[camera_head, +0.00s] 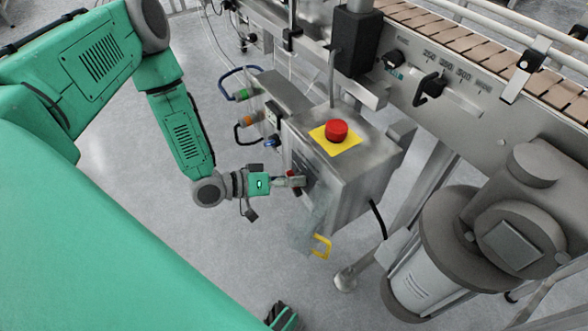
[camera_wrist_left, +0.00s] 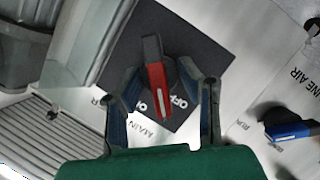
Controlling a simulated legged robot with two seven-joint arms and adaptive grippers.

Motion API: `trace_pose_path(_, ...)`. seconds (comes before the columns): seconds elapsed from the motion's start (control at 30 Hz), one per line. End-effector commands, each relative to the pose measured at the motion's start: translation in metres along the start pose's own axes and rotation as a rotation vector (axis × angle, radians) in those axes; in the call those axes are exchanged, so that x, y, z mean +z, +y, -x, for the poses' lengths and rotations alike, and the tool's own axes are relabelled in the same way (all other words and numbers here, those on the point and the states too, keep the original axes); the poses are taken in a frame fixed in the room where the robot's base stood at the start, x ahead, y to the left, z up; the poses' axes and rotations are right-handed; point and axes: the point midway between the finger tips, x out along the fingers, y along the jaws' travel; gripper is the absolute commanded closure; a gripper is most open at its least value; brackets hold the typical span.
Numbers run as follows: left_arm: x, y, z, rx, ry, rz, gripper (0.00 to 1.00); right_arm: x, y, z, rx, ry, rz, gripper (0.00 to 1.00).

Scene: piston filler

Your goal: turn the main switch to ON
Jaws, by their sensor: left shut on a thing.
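The main switch shows in the left wrist view as a red handle (camera_wrist_left: 157,76) with a dark end, on a dark square plate (camera_wrist_left: 205,50). The letters OFF show beside the handle; other lettering there is partly hidden. The handle points toward the top of that picture. My left gripper (camera_wrist_left: 162,80) has a finger on each side of the handle and is shut on it. In the head view my left gripper (camera_head: 298,180) is at the left face of the steel control box (camera_head: 360,165), largely hiding the switch. My right gripper is not clearly seen.
A red emergency button (camera_head: 336,130) on a yellow plate tops the box. A yellow padlock-like loop (camera_head: 321,247) hangs below. A blue-handled valve (camera_wrist_left: 290,130) labelled LINE AIR is right of the switch. A motor (camera_head: 470,255) and conveyor (camera_head: 480,50) lie right. Floor left is clear.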

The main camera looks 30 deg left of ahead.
Motion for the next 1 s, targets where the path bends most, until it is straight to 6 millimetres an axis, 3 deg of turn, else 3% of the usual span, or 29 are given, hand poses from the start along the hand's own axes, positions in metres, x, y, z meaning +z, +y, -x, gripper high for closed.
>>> trace_pose_path(0.5, 0.005, 0.002, 0.003, -0.188, -0.017, -0.440, 0.97, -0.003, 0.000, 0.047, 0.000, 0.000, 0.000, 1.00)
trace_pose_path(1.0, 0.005, 0.001, 0.002, -0.291, -0.012, -0.690, 0.97, -0.004, 0.001, 0.066, 0.000, 0.000, 0.000, 1.00)
